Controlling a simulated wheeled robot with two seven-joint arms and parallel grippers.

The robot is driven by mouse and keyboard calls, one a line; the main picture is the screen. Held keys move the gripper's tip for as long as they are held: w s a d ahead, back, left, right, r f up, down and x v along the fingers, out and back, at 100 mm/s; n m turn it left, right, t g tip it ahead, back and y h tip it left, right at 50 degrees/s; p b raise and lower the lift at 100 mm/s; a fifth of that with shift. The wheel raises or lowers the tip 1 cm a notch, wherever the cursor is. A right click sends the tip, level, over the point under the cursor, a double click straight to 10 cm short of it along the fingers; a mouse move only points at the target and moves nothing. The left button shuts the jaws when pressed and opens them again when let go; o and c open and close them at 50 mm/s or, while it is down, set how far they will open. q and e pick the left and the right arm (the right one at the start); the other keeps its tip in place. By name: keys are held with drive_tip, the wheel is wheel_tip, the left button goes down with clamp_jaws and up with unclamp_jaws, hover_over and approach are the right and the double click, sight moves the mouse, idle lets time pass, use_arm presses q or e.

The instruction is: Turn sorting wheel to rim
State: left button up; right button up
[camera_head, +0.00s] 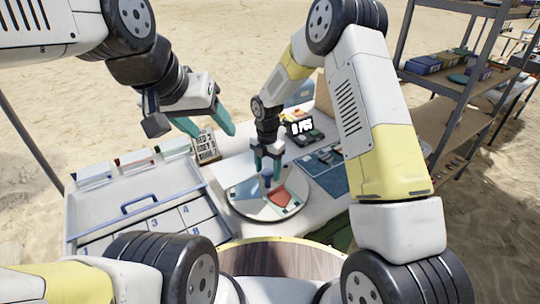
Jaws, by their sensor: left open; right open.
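The round sorting wheel (244,205) lies flat on the white table in the middle of the head view. A reddish-brown piece (281,196) lies on its right side, with small pale and dark pieces near it. My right gripper (267,176) points down over the back part of the wheel. Its teal fingers are apart, with a small bluish thing between or behind them; I cannot tell whether they touch it. My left gripper (212,133) is open and empty, raised to the left of the wheel.
A numbered tray (170,227) with a blue handle stands left of the wheel. A lettered board (207,146) stands behind it. A device with a lit display (302,128) and a blue mat (327,176) lie to the right. Metal shelves (459,125) stand at the far right.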

clamp_jaws()
